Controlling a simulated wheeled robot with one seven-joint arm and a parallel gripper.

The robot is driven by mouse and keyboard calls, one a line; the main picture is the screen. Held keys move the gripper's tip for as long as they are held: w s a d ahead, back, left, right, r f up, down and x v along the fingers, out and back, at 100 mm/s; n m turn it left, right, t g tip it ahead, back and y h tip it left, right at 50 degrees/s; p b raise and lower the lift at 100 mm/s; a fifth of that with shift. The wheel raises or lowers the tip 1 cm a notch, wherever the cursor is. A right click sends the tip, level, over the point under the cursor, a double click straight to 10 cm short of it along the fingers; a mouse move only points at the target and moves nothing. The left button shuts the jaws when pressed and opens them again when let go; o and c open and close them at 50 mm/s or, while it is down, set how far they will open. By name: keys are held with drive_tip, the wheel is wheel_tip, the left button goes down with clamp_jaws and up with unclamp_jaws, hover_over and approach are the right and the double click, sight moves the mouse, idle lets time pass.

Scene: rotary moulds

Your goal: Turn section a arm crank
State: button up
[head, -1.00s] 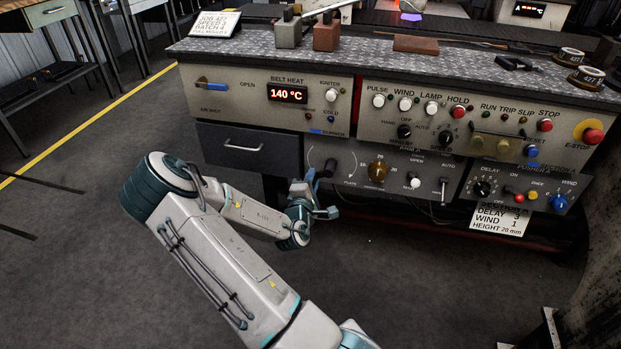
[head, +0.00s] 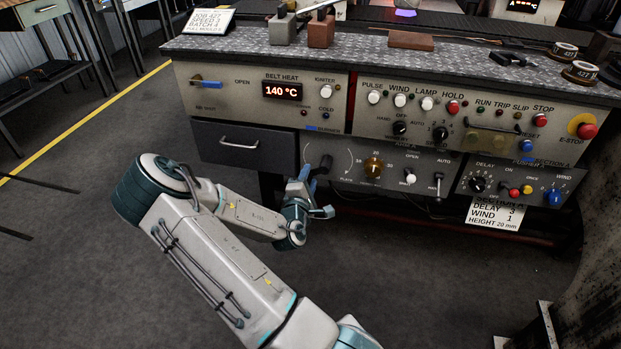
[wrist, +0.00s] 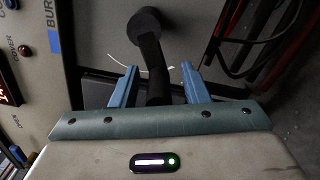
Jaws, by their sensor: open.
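The section a arm crank shows in the wrist view as a black bar (wrist: 151,55) with a round black end (wrist: 146,20). My gripper (wrist: 160,75) is open, with one blue finger on each side of the bar. I cannot tell whether either finger touches it. In the head view my gripper (head: 304,176) is at the left part of the lower console panel, close beside the dark crank handle (head: 325,163). A curved scale is marked on the panel around the crank. My gripper partly hides the crank's mount.
A dark drawer (head: 238,143) is left of the crank panel. An amber knob (head: 374,167), a white switch (head: 410,177) and a lever (head: 438,184) sit to its right. Cables (wrist: 265,50) hang near my gripper in the wrist view.

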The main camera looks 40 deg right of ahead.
drive_tip(key=p+v, duration=0.2)
drive_tip(key=v, duration=1.1)
drive_tip(key=shift+p, duration=0.35)
drive_tip(key=shift+s, duration=0.1)
